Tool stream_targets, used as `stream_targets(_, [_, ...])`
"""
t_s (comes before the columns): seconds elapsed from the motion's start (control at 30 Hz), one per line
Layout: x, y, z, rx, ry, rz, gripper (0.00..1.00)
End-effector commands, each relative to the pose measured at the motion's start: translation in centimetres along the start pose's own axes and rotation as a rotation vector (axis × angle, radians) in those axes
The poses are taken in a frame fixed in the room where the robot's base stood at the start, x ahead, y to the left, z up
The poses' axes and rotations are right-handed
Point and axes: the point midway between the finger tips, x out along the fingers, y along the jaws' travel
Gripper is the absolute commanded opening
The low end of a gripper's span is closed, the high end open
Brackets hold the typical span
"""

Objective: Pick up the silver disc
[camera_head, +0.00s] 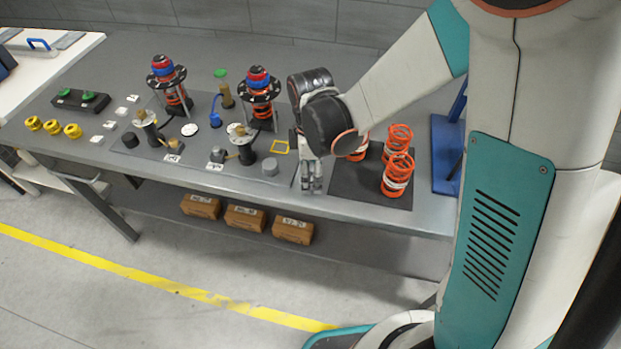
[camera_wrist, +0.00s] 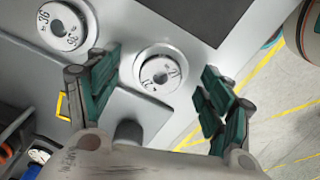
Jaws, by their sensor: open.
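A silver disc (camera_wrist: 152,69) with a dark centre and printed digits lies on the grey table in the wrist view, in a round, lighter recess or base. A second, similar silver disc (camera_wrist: 62,27) lies at the upper left. My gripper (camera_wrist: 162,92) is open and empty, with one green-padded finger on each side of the nearer disc and a gap to it on both sides. In the head view my gripper (camera_head: 312,187) points down over the table. The discs cannot be made out there, as the gripper and wrist cover that spot.
Orange springs (camera_head: 397,174) stand on a dark mat (camera_head: 362,185) right of my gripper. A grey cylinder (camera_head: 270,167) and a yellow square frame (camera_head: 281,147) are close on its left. Spring assemblies (camera_head: 260,92) stand behind. The table's front edge is near.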

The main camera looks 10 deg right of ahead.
Motion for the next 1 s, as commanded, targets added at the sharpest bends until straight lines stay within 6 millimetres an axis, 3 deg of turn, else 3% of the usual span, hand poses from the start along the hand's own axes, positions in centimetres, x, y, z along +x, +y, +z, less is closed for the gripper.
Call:
stream_targets(0.17, [0.0, 0.0, 0.0, 0.001, 0.000, 0.000, 0.74])
stream_targets(0.4, [-0.1, 0.0, 0.0, 0.001, 0.000, 0.000, 0.23])
stream_targets(0.77, [-0.2, 0.0, 0.0, 0.001, 0.000, 0.000, 0.23])
stream_targets(1.0, [-1.8, 0.0, 0.0, 0.001, 0.000, 0.000, 0.23])
